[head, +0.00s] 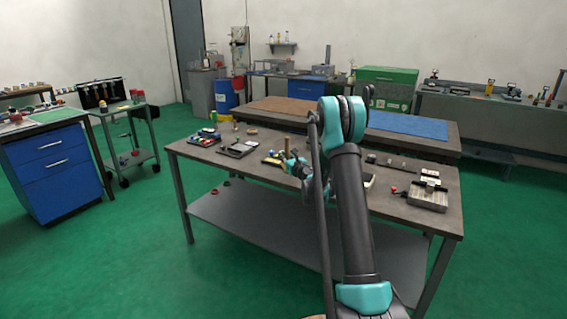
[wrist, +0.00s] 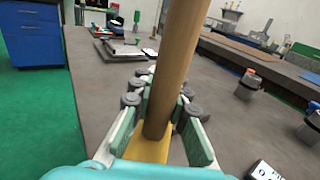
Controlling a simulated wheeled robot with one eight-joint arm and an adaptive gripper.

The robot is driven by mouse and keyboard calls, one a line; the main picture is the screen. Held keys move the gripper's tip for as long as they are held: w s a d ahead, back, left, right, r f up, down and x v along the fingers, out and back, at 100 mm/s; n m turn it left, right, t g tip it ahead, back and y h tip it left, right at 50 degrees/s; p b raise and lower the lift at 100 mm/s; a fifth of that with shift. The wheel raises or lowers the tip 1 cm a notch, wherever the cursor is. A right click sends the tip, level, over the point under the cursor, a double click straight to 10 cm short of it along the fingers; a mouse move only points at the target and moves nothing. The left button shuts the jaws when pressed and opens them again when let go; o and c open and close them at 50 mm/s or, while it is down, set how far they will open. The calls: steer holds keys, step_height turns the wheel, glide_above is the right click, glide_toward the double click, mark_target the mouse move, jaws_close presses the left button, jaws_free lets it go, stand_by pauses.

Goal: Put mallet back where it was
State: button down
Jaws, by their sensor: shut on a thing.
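The mallet shows in the wrist view as a thick brown wooden handle (wrist: 175,65) standing up between the fingers, slightly tilted. A yellow part (wrist: 150,150) shows at its lower end; I cannot tell whether it belongs to the mallet. My gripper (wrist: 157,125) is shut on the handle, with a green-padded finger on each side. In the head view my gripper (head: 294,168) is over the middle of the workbench (head: 225,160), and the small upright handle (head: 287,147) shows there. The mallet's head is not clearly seen, and my arm hides part of the bench.
A dark tray (head: 238,149) and small tools lie on the bench's left part. A grey block fixture (head: 427,195) stands at the right end. In the wrist view, a dark cylinder with an orange top (wrist: 248,82) stands to the right. Bare bench lies between.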

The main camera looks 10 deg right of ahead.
steer(key=shift+f, duration=1.65)
steer(key=c, duration=1.5)
jaws_free()
steer(key=shift+f, duration=0.1)
